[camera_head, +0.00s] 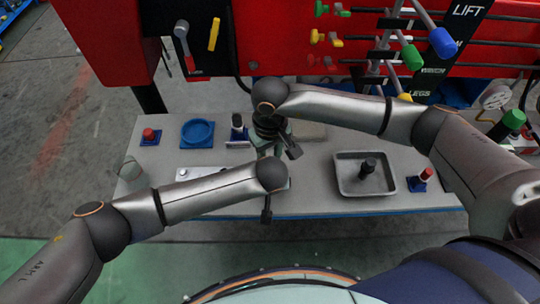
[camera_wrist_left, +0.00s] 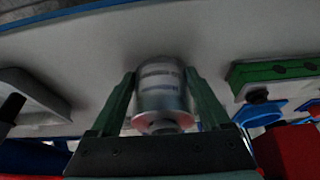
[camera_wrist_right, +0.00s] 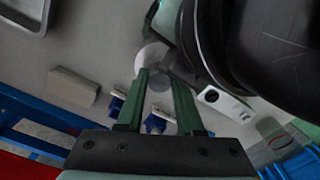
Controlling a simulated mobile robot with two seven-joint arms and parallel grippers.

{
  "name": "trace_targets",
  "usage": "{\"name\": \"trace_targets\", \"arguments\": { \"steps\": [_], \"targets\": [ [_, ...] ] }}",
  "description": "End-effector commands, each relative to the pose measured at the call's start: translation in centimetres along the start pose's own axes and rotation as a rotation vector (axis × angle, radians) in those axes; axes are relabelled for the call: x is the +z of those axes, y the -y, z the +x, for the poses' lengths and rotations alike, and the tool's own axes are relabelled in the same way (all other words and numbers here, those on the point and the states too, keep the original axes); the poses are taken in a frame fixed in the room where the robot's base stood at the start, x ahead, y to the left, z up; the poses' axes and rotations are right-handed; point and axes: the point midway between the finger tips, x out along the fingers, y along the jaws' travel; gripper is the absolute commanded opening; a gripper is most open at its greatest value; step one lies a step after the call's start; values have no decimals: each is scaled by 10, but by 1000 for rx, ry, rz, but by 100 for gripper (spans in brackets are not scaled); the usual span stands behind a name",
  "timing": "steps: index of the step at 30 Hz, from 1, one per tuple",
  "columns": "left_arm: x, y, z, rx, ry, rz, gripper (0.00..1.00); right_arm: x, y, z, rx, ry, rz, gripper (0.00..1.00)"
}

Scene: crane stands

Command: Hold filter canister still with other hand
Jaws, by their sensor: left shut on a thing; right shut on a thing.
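The filter canister (camera_wrist_left: 160,95) is a silver cylinder with a pale label band. In the left wrist view it sits between the two green fingers of my left gripper (camera_wrist_left: 160,85), which is shut on it. In the right wrist view my right gripper (camera_wrist_right: 162,78) is also shut on the canister, whose grey round body (camera_wrist_right: 158,82) shows only partly between the fingers. In the head view both grippers meet at the middle of the bench, and my arms hide most of the canister there.
The grey bench (camera_head: 325,203) holds a blue round dish (camera_head: 197,133), a red-topped piece (camera_head: 150,135) at left, a metal tray (camera_head: 345,185) with a black part (camera_head: 368,165), and another red-topped piece (camera_head: 426,175) at right. A red machine (camera_head: 280,50) with levers stands behind.

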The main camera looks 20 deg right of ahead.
Motion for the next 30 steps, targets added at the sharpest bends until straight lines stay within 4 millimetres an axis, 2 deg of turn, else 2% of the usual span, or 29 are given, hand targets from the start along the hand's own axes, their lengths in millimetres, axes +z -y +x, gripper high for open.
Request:
{"name": "trace_targets", "arguments": {
  "steps": [5,6,14,30],
  "targets": [
    [2,4,3,-8,5,-3,5,4,0,8,3,14,-4,0],
    [2,4,3,-8,5,-3,5,4,0,7,3,14,-5,40],
    [2,4,3,-8,5,-3,4,5,2,7,0,15,-7,69],
    [1,4,3,-8,3,-2,4,2,0,5,1,7,-3,71]
  ]
}}
